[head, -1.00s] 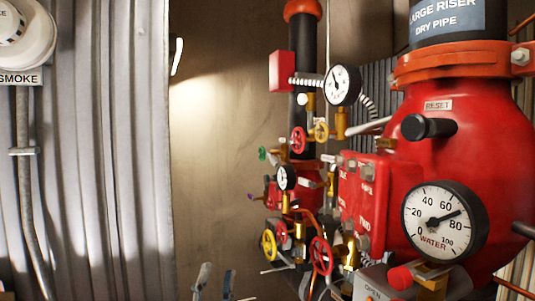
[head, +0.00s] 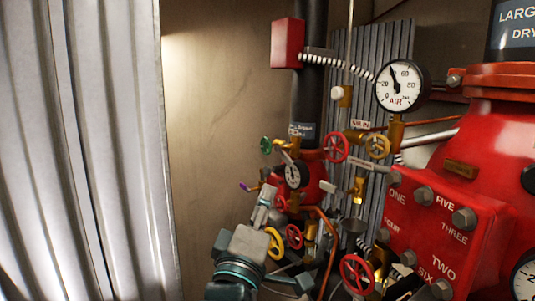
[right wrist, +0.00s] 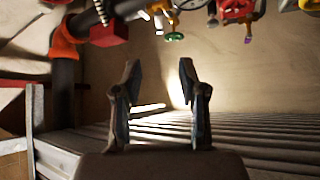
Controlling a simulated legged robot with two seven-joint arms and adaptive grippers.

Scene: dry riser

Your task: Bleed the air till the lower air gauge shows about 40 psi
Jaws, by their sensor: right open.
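The lower air gauge (head: 296,175) is a small white dial on the riser's trim, seen at a slant in the head view; its needle is too small to read. An upper gauge marked AIR (head: 402,85) has its needle up and slightly left, near 40. My right gripper (head: 264,205) is in front of the lower trim valves, just below and left of the small gauge. In the right wrist view my right gripper (right wrist: 160,85) has its two fingers apart with nothing between them. A green handle (head: 266,145) is above it in the head view. My left gripper is not in view.
Red handwheels (head: 357,274) and yellow handwheels (head: 273,243) crowd the trim. A red numbered panel (head: 445,225) and a large red valve body (head: 500,130) stand at right. Corrugated metal (head: 80,150) fills the left. Bare wall (head: 215,120) lies behind.

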